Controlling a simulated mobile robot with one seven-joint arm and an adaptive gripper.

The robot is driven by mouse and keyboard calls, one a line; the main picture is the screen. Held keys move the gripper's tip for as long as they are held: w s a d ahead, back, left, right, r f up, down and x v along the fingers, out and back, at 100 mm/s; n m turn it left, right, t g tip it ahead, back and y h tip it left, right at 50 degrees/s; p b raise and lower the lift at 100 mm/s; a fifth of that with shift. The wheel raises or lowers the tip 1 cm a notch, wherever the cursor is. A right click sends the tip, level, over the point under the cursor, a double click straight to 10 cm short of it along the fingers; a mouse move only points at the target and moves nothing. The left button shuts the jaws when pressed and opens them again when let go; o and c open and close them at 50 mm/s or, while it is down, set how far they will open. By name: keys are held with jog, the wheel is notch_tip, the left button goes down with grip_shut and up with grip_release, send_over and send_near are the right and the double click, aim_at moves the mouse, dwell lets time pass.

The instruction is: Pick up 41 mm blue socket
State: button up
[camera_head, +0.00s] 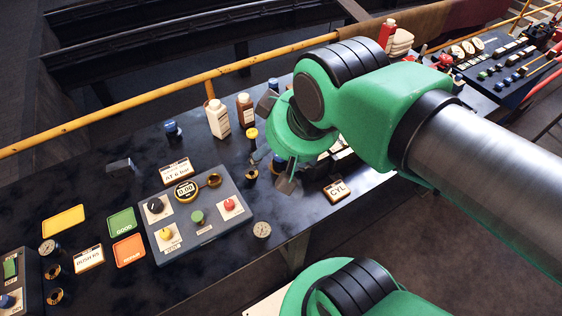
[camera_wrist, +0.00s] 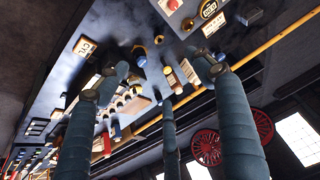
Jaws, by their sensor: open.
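Several blue parts that look like sockets stand on the dark bench; no 41 mm marking is readable. One blue part (camera_head: 279,161) is just below my gripper, partly hidden by it; a small blue part (camera_wrist: 141,61) shows between the fingers in the wrist view. Another blue part (camera_head: 172,130) stands alone left of the bottles, and one (camera_head: 273,84) is behind my gripper. My gripper (camera_head: 272,148) is open and empty above the bench, its fingers spread; the wrist view also shows the open gripper (camera_wrist: 160,74).
A yellow-topped bottle (camera_head: 251,140), a brown bottle (camera_head: 245,110) and a white bottle (camera_head: 218,120) stand close left of my gripper. A grey control panel (camera_head: 196,250), a CYL sign (camera_head: 338,190) and a yellow rail (camera_head: 150,107) are nearby.

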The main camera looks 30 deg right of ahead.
jog(key=m+g+p, duration=0.2)
jog(key=g, duration=0.2)
send_over(280, 160)
jog(key=a, duration=0.2)
notch_tip(280, 160, down, 16)
jog(key=shift+g, duration=0.8)
jog(key=d+f, duration=0.1)
jog(key=f, duration=0.1)
jog(key=w+d+f, duration=0.1)
jog(key=f, duration=0.2)
jog(key=w+d+f+p, duration=0.1)
jog(key=f, duration=0.1)
jog(key=shift+w+d+f, duration=0.15)
jog(key=shift+d+f, duration=0.1)
jog(key=shift+f, duration=0.1)
jog(key=shift+f+b, duration=0.85)
jog(key=shift+f, duration=3.5)
jog(key=shift+f, duration=0.1)
